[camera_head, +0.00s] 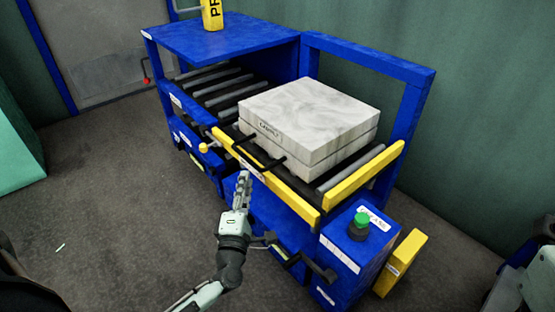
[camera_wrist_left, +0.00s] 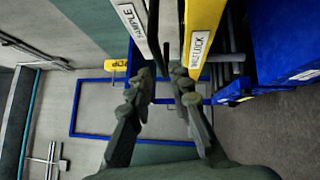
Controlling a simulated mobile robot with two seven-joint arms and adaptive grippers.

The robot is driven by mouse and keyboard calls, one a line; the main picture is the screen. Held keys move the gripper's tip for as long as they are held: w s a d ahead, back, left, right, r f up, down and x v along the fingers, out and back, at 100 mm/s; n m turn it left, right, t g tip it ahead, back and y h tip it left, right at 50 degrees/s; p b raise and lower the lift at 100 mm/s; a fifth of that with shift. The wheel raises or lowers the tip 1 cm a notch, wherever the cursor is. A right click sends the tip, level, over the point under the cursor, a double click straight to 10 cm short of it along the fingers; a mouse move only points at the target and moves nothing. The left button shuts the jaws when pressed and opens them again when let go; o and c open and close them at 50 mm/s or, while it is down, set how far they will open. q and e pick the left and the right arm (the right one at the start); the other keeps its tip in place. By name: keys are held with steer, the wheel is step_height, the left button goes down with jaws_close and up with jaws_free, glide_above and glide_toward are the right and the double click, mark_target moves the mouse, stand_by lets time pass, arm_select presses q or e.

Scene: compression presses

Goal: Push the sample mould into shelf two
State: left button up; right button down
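The sample mould (camera_head: 310,115) is a pale grey, marbled block in two layers, resting on the rollers of the blue press frame. A black handle (camera_head: 262,163) sticks out from its front, over the yellow bar. My left gripper (camera_head: 243,176) is just in front of that bar, close to the handle. In the left wrist view, the gripper (camera_wrist_left: 164,72) has its two fingers apart with a narrow gap. The mould's labelled white side (camera_wrist_left: 134,28) shows above them. Dark bars reach down near the fingertips; contact cannot be told. My right gripper is not visible.
A second bay with rollers (camera_head: 218,88) lies left of the mould, under a blue top (camera_head: 222,37). Yellow bars (camera_head: 268,178) edge the mould's bay. A blue box (camera_head: 357,250) with a green button stands at front right.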

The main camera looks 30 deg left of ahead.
arm_select(q)
steer(key=x, duration=0.4)
steer(key=b+x, duration=0.1)
steer(key=x, duration=0.7)
steer(key=shift+s+a+b, duration=0.15)
steer(key=shift+a+b, duration=0.1)
steer(key=shift+b, duration=0.05)
steer(key=shift+c, duration=0.4)
jaws_close()
